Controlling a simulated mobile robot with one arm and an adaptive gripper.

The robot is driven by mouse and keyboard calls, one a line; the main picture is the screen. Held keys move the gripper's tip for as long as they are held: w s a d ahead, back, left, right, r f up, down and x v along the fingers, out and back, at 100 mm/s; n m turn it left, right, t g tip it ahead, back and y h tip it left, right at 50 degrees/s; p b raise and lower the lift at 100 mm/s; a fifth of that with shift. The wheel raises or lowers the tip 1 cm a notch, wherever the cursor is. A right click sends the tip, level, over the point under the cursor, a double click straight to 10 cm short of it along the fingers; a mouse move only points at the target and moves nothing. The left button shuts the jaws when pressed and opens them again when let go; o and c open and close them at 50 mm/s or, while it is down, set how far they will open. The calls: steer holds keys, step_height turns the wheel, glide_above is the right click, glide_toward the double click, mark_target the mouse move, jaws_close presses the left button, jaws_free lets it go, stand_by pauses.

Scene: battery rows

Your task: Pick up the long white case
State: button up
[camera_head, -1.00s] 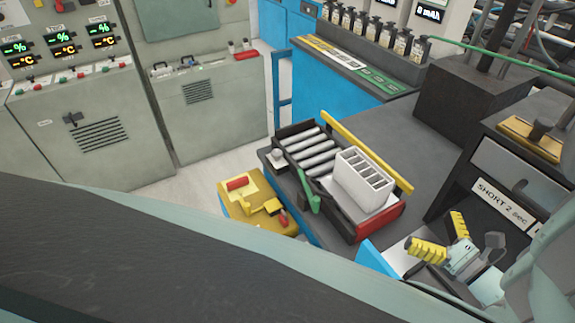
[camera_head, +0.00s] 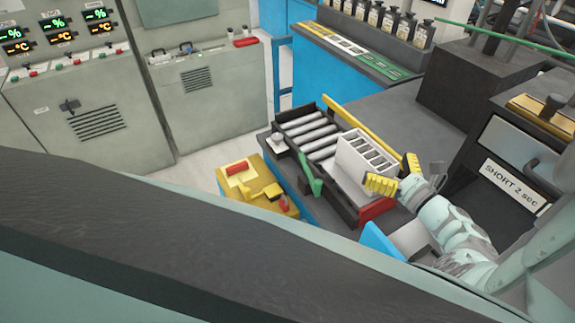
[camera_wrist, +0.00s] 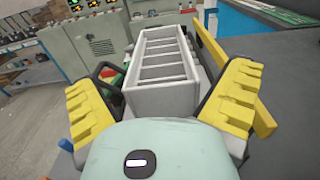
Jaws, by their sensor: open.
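The long white case (camera_head: 352,162) is an upright box with several open compartments in its top. It stands at the right end of the roller tray (camera_head: 312,143) on the grey bench. My gripper (camera_head: 397,174) is open, with its yellow ridged fingers at the near right end of the case. In the wrist view, the case (camera_wrist: 160,72) lies lengthwise ahead, between the two yellow fingers of my gripper (camera_wrist: 165,98). Gaps show between the fingers and the case sides there. Whether either finger touches it is not clear.
A yellow bar (camera_head: 345,120) runs along the tray's far side, and a green lever (camera_head: 310,180) stands at its near side. A red block (camera_head: 377,208) is at the tray's right end. A yellow cart (camera_head: 250,186) stands left of the bench. A black box labelled SHORT 2 sec (camera_head: 510,188) is at right.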

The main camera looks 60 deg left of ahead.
steer(key=shift+a, duration=0.8)
steer(key=shift+c, duration=0.3)
steer(key=shift+w+d+r, duration=0.1)
steer(key=c, duration=1.2)
